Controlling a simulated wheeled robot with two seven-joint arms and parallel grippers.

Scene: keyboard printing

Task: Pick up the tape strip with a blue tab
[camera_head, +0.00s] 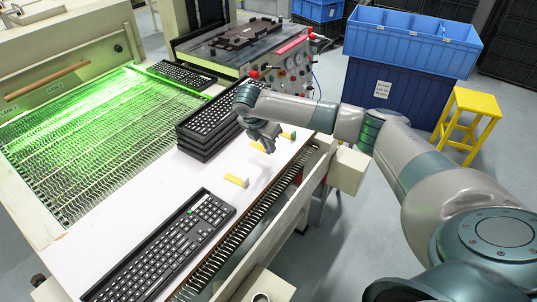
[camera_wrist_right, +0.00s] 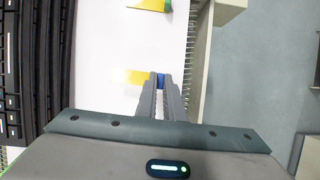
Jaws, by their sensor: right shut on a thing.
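My right gripper (camera_head: 267,142) is low over the white table, beside the keyboard stack. In the right wrist view its fingers (camera_wrist_right: 160,84) are shut on the blue tab (camera_wrist_right: 160,79) of a yellow tape strip (camera_wrist_right: 136,76). The yellow part sticks out to the left of the fingers; part of it also shows by the gripper in the head view (camera_head: 257,147). Another yellow strip with a green tab (camera_wrist_right: 167,5) lies at the top of the wrist view. A further yellow strip (camera_head: 236,180) lies nearer on the table. My left gripper is not in view.
A stack of black keyboards (camera_head: 203,140) stands left of the gripper. Another keyboard (camera_head: 160,252) lies in front. A slotted rail (camera_head: 262,208) runs along the table's right edge. A green-lit mesh conveyor (camera_head: 85,140) is at the left.

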